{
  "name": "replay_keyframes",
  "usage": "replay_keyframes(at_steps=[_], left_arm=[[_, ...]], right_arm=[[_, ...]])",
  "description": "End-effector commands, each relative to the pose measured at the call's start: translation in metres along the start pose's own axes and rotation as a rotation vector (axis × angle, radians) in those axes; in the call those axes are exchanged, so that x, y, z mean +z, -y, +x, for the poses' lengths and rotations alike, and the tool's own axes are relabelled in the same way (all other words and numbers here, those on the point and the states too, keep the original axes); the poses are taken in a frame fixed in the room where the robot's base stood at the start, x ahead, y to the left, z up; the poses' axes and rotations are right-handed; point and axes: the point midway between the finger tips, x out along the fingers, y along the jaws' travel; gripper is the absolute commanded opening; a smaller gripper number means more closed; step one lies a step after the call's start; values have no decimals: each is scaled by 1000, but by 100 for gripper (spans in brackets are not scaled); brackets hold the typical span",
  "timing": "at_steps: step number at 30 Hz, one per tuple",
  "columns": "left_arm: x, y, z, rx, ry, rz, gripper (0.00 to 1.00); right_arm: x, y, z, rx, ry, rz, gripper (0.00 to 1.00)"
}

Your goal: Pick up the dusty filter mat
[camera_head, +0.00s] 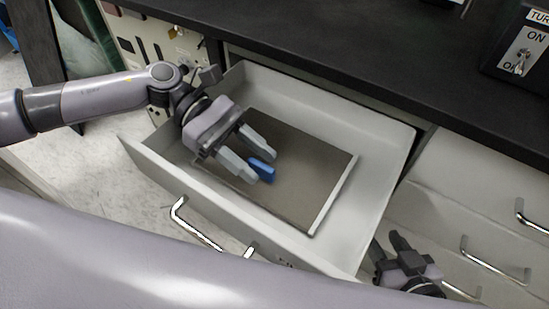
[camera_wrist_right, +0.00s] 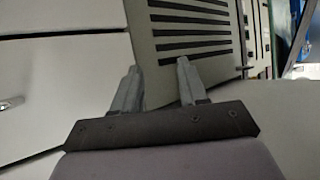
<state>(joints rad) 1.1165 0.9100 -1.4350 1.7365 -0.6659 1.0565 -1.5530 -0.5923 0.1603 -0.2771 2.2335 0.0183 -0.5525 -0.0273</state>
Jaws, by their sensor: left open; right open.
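The dusty filter mat (camera_head: 300,165), a flat grey-brown rectangle with a pale right edge, lies in the open white drawer (camera_head: 388,150) in the head view. A small blue piece (camera_head: 262,169) shows over it; I cannot tell whether it is fixed to the mat. My left gripper (camera_head: 268,158) is open above the mat's left part, its fingertips beside the blue piece. It hides some of the mat. My right gripper (camera_head: 388,246) is open outside the drawer's near right corner, away from the mat. Its spread fingers (camera_wrist_right: 158,78) show in the right wrist view with nothing clearly held.
A black counter (camera_head: 330,45) overhangs the drawer's back. Closed drawers with metal handles (camera_head: 495,258) stand to the right. A switch box (camera_head: 522,50) sits on the counter. A panel with dark slots (camera_wrist_right: 192,30) stands beyond my right fingers.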

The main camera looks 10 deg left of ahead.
Motion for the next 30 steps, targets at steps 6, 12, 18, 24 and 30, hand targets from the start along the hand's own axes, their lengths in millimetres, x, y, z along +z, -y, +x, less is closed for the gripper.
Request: replay_keyframes(at_steps=[6,12,18,24,30], left_arm=[[0,0,4,0,0,0,43],[0,0,4,0,0,0,0],[0,0,3,0,0,1,0],[8,0,0,0,1,2,0],[43,0,-14,2,0,6,0]], right_arm=[[-2,0,0,0,-4,0,43],[-2,1,0,0,-5,3,43],[-3,1,0,0,-6,5,43],[-5,1,-1,0,-6,6,43],[-7,-1,-4,5,1,13,43]])
